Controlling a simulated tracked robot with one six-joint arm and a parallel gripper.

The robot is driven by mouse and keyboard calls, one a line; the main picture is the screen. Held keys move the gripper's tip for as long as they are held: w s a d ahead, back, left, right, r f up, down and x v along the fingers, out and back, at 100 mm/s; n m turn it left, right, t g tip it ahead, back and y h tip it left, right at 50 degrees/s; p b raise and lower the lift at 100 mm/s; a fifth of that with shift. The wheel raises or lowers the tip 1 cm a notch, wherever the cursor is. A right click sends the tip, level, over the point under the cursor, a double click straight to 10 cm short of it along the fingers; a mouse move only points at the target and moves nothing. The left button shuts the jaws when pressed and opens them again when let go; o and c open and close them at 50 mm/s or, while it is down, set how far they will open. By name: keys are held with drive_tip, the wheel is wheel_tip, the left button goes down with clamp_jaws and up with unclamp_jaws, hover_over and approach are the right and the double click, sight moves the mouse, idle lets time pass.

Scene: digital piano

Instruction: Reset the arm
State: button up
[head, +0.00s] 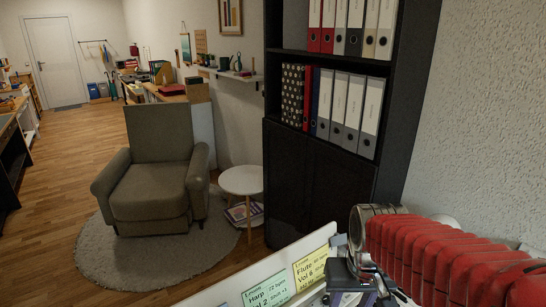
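In the head view, what looks like my arm, with a red ribbed cover and a rounded metal end, fills the lower right. A dark jointed part just below the metal end, at the bottom edge, looks like my gripper (372,284). It is partly cut off by the frame, and I cannot tell whether its fingers are apart or hold anything. It is close to a white panel (240,270) bearing coloured note cards, among them a yellow card (311,268) and a green card (268,293). The piano keys are not visible.
A black shelf (315,190) with binders stands behind the panel, against the white wall. A grey armchair (160,170) sits on a round rug (110,272), beside a small white side table (241,181). Open wooden floor (60,195) extends left towards a white door (54,62).

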drive_tip(key=s+r+t, duration=0.3)
drive_tip(key=s+r, duration=0.3)
drive_tip(key=s, duration=0.3)
drive_tip(key=shift+a+r+t, duration=0.2)
drive_tip(key=shift+t, duration=0.1)
idle(1.1)
